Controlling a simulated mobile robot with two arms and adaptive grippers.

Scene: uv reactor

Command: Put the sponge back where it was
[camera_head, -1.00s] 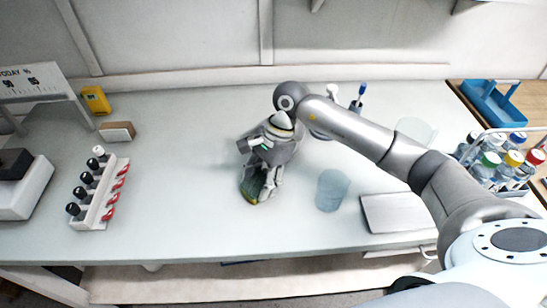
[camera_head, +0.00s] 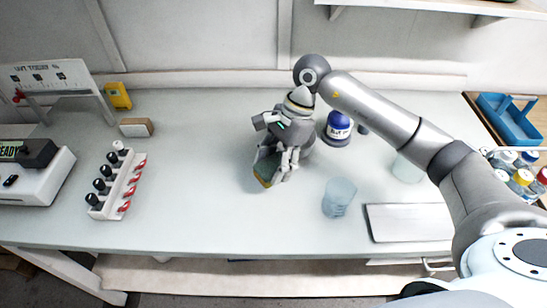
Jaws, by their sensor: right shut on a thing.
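My right gripper (camera_head: 279,168) is shut on the sponge (camera_head: 264,166), a dark green block with a yellow edge. The sponge is tilted, and the gripper holds it over the middle of the white bench (camera_head: 215,205). Whether its lower edge touches the bench I cannot tell. The gripper fingers hide part of the sponge. My left gripper is not in view.
A clear beaker (camera_head: 340,197) and a grey flat plate (camera_head: 408,222) lie right of the gripper. A blue bottle (camera_head: 337,129) stands behind it. A rack of vials (camera_head: 118,184) and a small brown block (camera_head: 136,127) are at left. The bench between rack and gripper is clear.

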